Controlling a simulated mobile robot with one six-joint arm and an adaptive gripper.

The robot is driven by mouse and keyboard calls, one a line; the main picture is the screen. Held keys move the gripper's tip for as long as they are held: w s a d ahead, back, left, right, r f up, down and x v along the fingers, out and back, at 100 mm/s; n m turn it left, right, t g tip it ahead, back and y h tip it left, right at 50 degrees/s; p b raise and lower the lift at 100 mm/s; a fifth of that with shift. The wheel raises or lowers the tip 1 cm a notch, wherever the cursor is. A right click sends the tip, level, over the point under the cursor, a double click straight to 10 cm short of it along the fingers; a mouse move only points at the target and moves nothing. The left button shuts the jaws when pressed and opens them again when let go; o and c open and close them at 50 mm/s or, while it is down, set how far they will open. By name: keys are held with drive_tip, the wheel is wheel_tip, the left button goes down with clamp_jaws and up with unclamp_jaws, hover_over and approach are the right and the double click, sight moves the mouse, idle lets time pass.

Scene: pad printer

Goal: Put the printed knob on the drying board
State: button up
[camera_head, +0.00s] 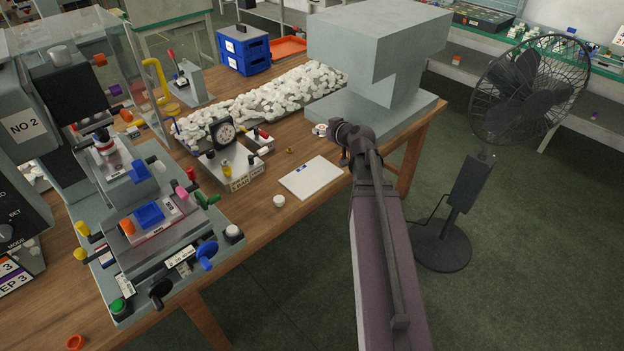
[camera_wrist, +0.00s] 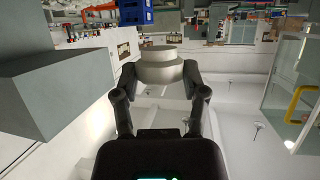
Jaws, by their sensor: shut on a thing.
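My gripper (camera_wrist: 160,78) is shut on a pale round stepped knob (camera_wrist: 160,64), seen between its two fingertips in the wrist view. No print on it can be made out there. In the head view my arm end is over the right part of the workbench, and the fingers are mostly hidden by the arm. A flat white board (camera_head: 312,177), which looks like the drying board, lies on the wooden bench, left of and nearer than my arm end. A small white knob (camera_head: 279,201) stands on the bench beside the board's left corner.
A grey block-shaped machine (camera_head: 372,60) stands behind my arm end. A long heap of white pieces (camera_head: 270,98) runs along the bench. A gauge stand (camera_head: 229,160) is left of the board. The pad printer (camera_head: 150,215) fills the left. A fan (camera_head: 520,90) stands at right.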

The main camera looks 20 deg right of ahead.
drive_tip(key=s+a+f+b, duration=0.2)
drive_tip(key=a+f+b, duration=0.1)
drive_tip(key=f+b, duration=0.6)
drive_tip(key=s+a+f+b, duration=0.3)
drive_tip(key=f+b, duration=0.7)
drive_tip(key=shift+s, duration=0.15)
drive_tip(key=shift+a+f, duration=0.1)
drive_tip(key=b, duration=0.1)
hover_over(322, 174)
drive_tip(key=shift+f, duration=0.75)
drive_tip(key=shift+b, duration=0.3)
drive_tip(key=shift+f+b, duration=1.7)
drive_tip(key=shift+f, duration=0.05)
drive_tip(key=shift+f, duration=0.2)
drive_tip(key=o, duration=0.8)
